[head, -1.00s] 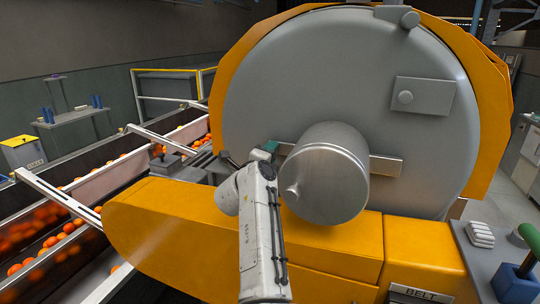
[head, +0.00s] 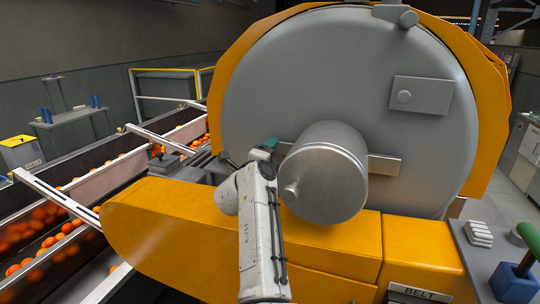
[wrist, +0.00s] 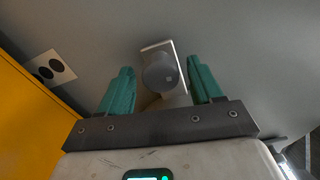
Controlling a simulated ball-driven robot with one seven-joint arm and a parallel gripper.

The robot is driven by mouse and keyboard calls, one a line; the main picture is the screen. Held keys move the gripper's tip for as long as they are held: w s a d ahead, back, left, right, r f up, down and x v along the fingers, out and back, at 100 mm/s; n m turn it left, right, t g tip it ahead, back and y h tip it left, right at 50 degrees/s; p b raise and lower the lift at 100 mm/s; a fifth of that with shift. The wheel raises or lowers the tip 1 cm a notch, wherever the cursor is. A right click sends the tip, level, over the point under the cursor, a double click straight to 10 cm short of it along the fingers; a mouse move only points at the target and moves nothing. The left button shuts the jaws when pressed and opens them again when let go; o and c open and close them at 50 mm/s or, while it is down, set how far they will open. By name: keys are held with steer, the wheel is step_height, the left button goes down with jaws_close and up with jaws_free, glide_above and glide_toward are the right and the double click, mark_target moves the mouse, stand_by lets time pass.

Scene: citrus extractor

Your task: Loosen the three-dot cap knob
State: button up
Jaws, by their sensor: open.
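In the wrist view, a dark round knob (wrist: 158,76) with a small light mark on its face stands out from a pale plate on the grey drum face. My gripper (wrist: 160,67) is open, with one teal finger on each side of the knob. Gaps show between the fingers and the knob. In the head view my gripper (head: 269,145) is at the drum's lower left, beside the big metal cylinder. The knob between the fingers cannot be seen there.
The metal cylinder (head: 325,175) juts out close to the right of my arm. The yellow housing (head: 230,235) lies below. A conveyor with oranges (head: 60,232) runs at the left. A green-topped lever (head: 525,240) stands at the far right.

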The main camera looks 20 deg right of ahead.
steer(key=shift+a, duration=0.1)
steer(key=b+v, duration=0.1)
steer(key=v, duration=0.9)
steer(key=shift+s+a+b, duration=0.15)
steer(key=shift+s+b, duration=0.15)
steer(key=shift+s, duration=0.05)
steer(key=shift+w+a+r, duration=0.1)
